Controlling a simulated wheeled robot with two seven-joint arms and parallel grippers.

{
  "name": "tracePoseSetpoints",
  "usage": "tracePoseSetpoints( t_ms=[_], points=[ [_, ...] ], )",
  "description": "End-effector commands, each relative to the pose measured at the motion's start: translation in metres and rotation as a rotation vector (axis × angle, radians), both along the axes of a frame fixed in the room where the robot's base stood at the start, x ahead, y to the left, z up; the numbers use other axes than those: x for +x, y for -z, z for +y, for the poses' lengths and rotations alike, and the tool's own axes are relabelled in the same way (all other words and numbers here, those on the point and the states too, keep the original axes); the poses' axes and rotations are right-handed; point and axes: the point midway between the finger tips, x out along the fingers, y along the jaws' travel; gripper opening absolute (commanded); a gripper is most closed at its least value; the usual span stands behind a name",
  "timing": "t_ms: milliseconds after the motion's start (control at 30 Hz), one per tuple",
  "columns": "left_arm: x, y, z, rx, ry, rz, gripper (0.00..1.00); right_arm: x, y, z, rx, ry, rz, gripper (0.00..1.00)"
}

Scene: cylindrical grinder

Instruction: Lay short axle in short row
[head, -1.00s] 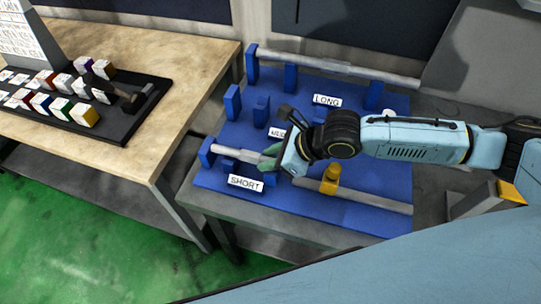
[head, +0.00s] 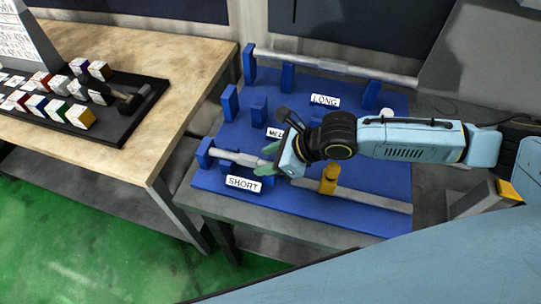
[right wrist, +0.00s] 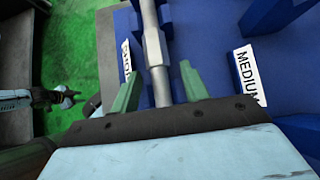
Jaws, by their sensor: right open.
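The short axle (head: 238,157), a grey stepped rod, lies along the row labelled SHORT (head: 243,184) on the blue rack (head: 350,220). Its left end is at a blue post (head: 205,152); its right part is hidden by my right gripper (head: 268,160). In the right wrist view the axle (right wrist: 155,55) runs between the two green fingers of that gripper (right wrist: 160,88), which stand apart on either side of it. I cannot tell whether the axle rests fully on its posts. In the right wrist view my left gripper (right wrist: 62,97) shows small over the green floor; its jaws are unclear.
A long axle (head: 345,69) lies on the LONG row at the back. The MEDIUM row posts (head: 230,103) hold no visible axle. A grey bar with a yellow block (head: 328,181) lies at the front right. A wooden table (head: 150,150) with a black tray of boxes stands left.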

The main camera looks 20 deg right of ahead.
Motion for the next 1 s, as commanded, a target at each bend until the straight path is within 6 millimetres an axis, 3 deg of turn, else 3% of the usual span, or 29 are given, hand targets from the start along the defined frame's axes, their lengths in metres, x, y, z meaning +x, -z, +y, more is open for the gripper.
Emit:
tracePoseSetpoints(
  t_ms=[67,167,633,1000],
  points=[
    [0.000,-0.002,0.000,0.000,0.000,0.000,0.36,-0.006,0.002,0.000,-0.005,-0.004,0.017,0.50],
    [0.000,-0.009,0.000,0.000,0.000,-0.001,0.36,-0.006,-0.011,0.001,-0.003,-0.004,0.016,0.50],
    [0.001,-0.017,0.000,0.000,0.000,-0.002,0.36,-0.039,-0.078,-0.057,-0.005,0.000,0.005,0.50],
    [0.001,-0.018,0.000,-0.001,-0.001,-0.002,0.36,-0.049,-0.095,-0.070,-0.001,-0.001,0.006,0.50]
  ],
)
